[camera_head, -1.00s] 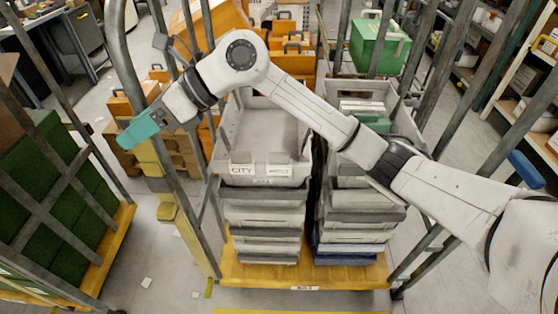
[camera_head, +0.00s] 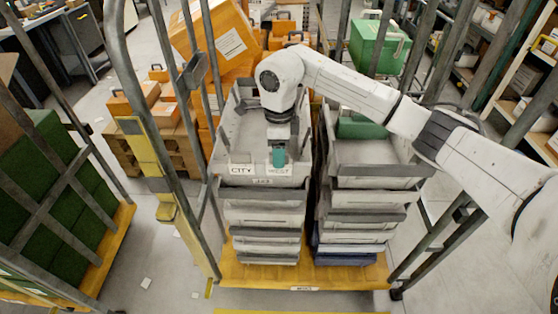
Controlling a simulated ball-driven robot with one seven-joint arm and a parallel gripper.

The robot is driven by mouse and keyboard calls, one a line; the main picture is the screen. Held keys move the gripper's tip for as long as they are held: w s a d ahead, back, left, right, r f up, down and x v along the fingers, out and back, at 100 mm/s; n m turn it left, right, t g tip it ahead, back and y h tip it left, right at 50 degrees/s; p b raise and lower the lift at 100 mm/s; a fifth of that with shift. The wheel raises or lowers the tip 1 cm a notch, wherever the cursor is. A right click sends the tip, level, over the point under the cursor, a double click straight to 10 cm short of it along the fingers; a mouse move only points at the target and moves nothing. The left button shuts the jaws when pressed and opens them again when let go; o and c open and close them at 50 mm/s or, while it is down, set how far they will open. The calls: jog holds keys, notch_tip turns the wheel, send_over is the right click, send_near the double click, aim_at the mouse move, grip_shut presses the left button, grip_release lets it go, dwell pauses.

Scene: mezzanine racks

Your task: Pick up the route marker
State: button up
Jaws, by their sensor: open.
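My gripper (camera_head: 279,160), with teal fingers, points down at the front of the open grey left crate (camera_head: 225,140). The fingers are beside the white cards lettered CITY (camera_head: 241,170) and, apparently, WEST (camera_head: 278,170) on the crate's front. The gripper is open, and I see nothing held in it. I cannot tell for sure which thing is the route marker; these cards are small, and the fingers partly cover the area around them. Whether the fingers touch a card or the crate rim is unclear.
A second grey crate stack (camera_head: 365,178) stands close on the right, both on a yellow cart base (camera_head: 300,275). Upright cage posts (camera_head: 135,80) flank the stacks. Orange boxes (camera_head: 215,40) and a green case (camera_head: 378,48) are behind. A cart with green crates (camera_head: 45,170) stands left.

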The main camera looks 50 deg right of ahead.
jog(key=shift+w+d+f+p, duration=0.15)
jog(key=shift+f+p, duration=0.25)
jog(key=shift+f, duration=0.95)
jog(key=shift+w+d+f+p, duration=0.1)
jog(key=shift+f+p, duration=0.25)
jog(key=shift+f, duration=0.95)
jog(key=shift+c, duration=0.2)
jog(key=c, duration=1)
jog(key=shift+r, duration=0.15)
